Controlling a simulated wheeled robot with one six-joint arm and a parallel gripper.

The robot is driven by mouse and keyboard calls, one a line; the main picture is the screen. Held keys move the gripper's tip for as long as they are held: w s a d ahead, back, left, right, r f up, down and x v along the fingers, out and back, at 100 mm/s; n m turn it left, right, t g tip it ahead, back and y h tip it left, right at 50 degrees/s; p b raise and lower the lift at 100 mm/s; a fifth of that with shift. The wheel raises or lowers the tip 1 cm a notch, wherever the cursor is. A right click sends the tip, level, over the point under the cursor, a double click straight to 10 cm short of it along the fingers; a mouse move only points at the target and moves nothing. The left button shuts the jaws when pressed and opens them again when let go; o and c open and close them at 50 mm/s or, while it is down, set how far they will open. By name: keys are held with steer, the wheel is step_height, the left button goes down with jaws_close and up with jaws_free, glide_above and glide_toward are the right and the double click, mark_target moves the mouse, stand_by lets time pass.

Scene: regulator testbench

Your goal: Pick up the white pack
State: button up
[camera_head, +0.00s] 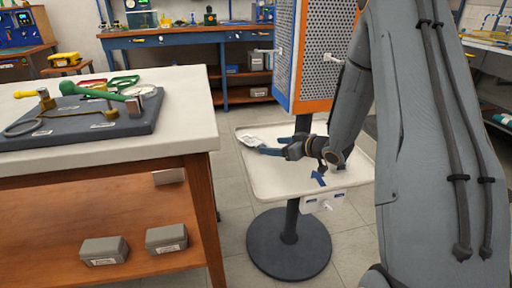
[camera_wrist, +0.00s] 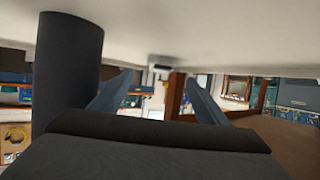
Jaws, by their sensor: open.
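The white pack (camera_head: 250,139) is a small crumpled-looking packet near the left rear edge of a white tray (camera_head: 262,182). My gripper (camera_head: 268,151) reaches in from the right, low over the tray, with its blue fingers pointing left at the pack. The fingertips appear close to the pack; I cannot tell if they touch it. In the wrist view my gripper (camera_wrist: 158,80) has its two blue fingers spread apart, with no pack clearly held between them. I cannot make out the pack surely in that view.
The tray sits on a dark post with a round base (camera_head: 289,244). A perforated panel with an orange edge (camera_head: 318,50) rises behind my gripper. A wooden workbench (camera_head: 185,125) with tools stands at left. Floor is clear between bench and stand.

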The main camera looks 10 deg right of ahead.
mark_target(259, 144)
steer(key=b+x, duration=0.1)
steer(key=x, duration=0.6)
steer(key=shift+w+a+b, duration=0.25)
steer(key=shift+a+b, duration=0.1)
steer(key=shift+b, duration=0.05)
steer(key=c, duration=1.2)
steer(key=shift+c, duration=0.2)
steer(key=shift+r, duration=0.2)
